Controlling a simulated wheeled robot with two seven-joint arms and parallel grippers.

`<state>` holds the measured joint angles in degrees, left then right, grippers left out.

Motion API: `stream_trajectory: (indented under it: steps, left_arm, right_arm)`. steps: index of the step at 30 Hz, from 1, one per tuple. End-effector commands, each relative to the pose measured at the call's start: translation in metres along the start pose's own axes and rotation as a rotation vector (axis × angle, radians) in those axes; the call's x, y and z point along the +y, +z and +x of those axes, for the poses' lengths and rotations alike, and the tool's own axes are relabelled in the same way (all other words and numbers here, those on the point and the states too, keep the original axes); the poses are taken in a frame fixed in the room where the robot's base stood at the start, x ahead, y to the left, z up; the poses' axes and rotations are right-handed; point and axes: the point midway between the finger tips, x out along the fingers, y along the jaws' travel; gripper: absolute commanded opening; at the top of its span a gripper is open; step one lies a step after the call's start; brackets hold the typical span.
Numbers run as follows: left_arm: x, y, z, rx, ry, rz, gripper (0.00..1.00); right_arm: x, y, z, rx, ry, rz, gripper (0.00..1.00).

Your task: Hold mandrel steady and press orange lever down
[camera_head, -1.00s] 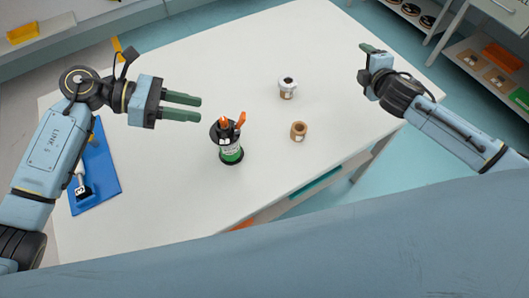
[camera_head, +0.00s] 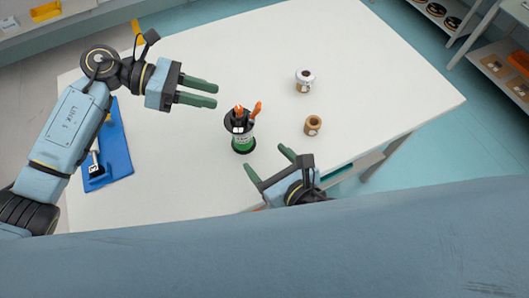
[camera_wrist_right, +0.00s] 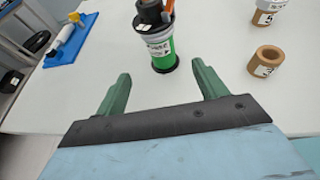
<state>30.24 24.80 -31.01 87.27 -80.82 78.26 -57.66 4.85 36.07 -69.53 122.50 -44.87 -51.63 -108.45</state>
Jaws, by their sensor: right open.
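The mandrel station (camera_head: 242,141) stands upright on the white table, with a green body, black base and black top. It also shows at the top of the right wrist view (camera_wrist_right: 157,45). Its orange lever (camera_head: 257,109) sticks up at the right of its top; a second orange part sits beside it. My left gripper (camera_head: 213,93) is open and empty, above and left of the station, apart from it. My right gripper (camera_head: 266,159) is open and empty at the table's near side, its fingers toward the station. In the right wrist view its fingers (camera_wrist_right: 160,85) are short of the base.
A brown cardboard core (camera_head: 313,125) and a white roll (camera_head: 304,80) stand right of the station. A blue mat (camera_head: 118,160) with a white-handled tool lies at the table's left. The far table area is clear. Shelves stand at the far right.

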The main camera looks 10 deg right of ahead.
Motion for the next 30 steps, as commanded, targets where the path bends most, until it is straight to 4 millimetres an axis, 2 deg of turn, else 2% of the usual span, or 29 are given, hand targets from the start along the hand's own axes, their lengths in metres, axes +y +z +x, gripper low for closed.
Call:
stream_trajectory:
  steps: [5,19,24,30]
  left_arm:
    - [0.0,0.0,0.0,0.0,0.0,0.0,0.36]
    - [0.0,0.0,0.0,0.0,0.0,0.0,0.36]
    - [0.0,0.0,0.0,0.0,0.0,0.0,0.36]
    - [0.0,0.0,0.0,0.0,0.0,0.0,0.36]
  right_arm:
    - [0.0,0.0,0.019,0.002,-0.005,-0.001,0.71]
    - [-0.001,0.0,0.107,0.003,-0.004,0.0,0.71]
    - [-0.001,-0.001,0.125,0.004,-0.004,0.001,0.71]
    - [-0.001,-0.002,0.132,0.005,-0.003,0.002,0.71]
